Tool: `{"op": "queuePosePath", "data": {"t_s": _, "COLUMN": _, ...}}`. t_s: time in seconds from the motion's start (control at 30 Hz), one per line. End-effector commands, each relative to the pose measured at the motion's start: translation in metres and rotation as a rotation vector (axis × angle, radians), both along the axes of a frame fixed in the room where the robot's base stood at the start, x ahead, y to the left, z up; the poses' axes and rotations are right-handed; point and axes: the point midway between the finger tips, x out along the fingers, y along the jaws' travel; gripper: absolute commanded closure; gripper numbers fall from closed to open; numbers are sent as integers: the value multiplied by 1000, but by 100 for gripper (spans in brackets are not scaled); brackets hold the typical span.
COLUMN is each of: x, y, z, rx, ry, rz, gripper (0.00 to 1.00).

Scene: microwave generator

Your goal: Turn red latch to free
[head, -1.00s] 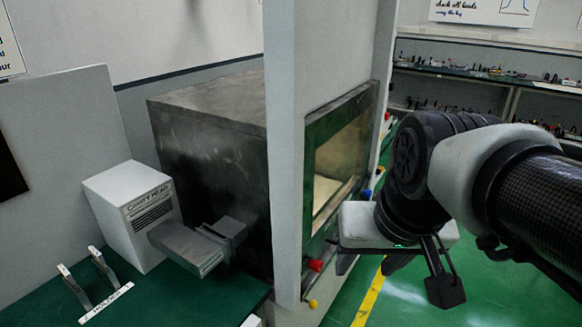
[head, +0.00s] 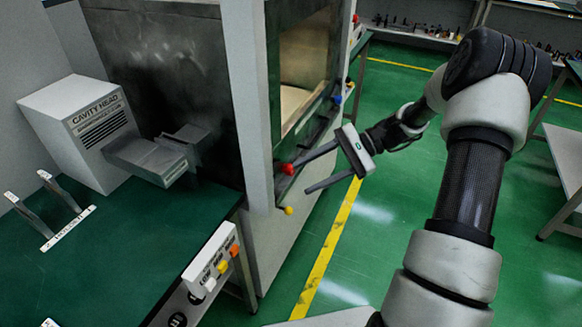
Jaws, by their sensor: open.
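The red latch (head: 288,169) is a small red knob low on the front edge of the grey chamber, at the near lower corner of its opening. My gripper (head: 299,179) is open, with its two dark fingers pointing left toward the chamber front. The upper fingertip is right at the red knob in the picture; I cannot tell whether it touches. The lower finger lies below and to the right of the knob. The latch's mounting behind the knob is too small to make out.
A yellow knob (head: 289,210) sits just below the red one, and a blue knob (head: 337,99) is farther along the front. A white cavity head box (head: 95,120) stands on the green bench (head: 90,265) at left. Open green floor (head: 400,200) lies right of the chamber.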

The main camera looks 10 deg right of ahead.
Motion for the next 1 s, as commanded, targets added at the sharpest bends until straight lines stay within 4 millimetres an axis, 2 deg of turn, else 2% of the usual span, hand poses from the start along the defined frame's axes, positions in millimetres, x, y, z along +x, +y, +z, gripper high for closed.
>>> {"op": "queuePosePath", "data": {"t_s": 0.03, "x": 8, "y": -12, "z": -30, "rx": 96, "ry": 36, "rz": -63, "gripper": 52}}
{"op": "queuePosePath", "data": {"t_s": 0.2, "x": 30, "y": -52, "z": -91, "rx": 416, "ry": 101, "rz": -274, "gripper": 52}}
{"op": "queuePosePath", "data": {"t_s": 0.4, "x": 38, "y": -103, "z": -151, "rx": 726, "ry": 114, "rz": -493, "gripper": 52}}
{"op": "queuePosePath", "data": {"t_s": 0.5, "x": 37, "y": -119, "z": -168, "rx": 816, "ry": 108, "rz": -559, "gripper": 52}}
{"op": "queuePosePath", "data": {"t_s": 0.6, "x": 36, "y": -127, "z": -176, "rx": 861, "ry": 104, "rz": -593, "gripper": 52}}
{"op": "queuePosePath", "data": {"t_s": 0.73, "x": 39, "y": -124, "z": -174, "rx": 874, "ry": 102, "rz": -602, "gripper": 52}}
{"op": "queuePosePath", "data": {"t_s": 1.0, "x": 63, "y": -84, "z": -155, "rx": 870, "ry": 105, "rz": -596, "gripper": 52}}
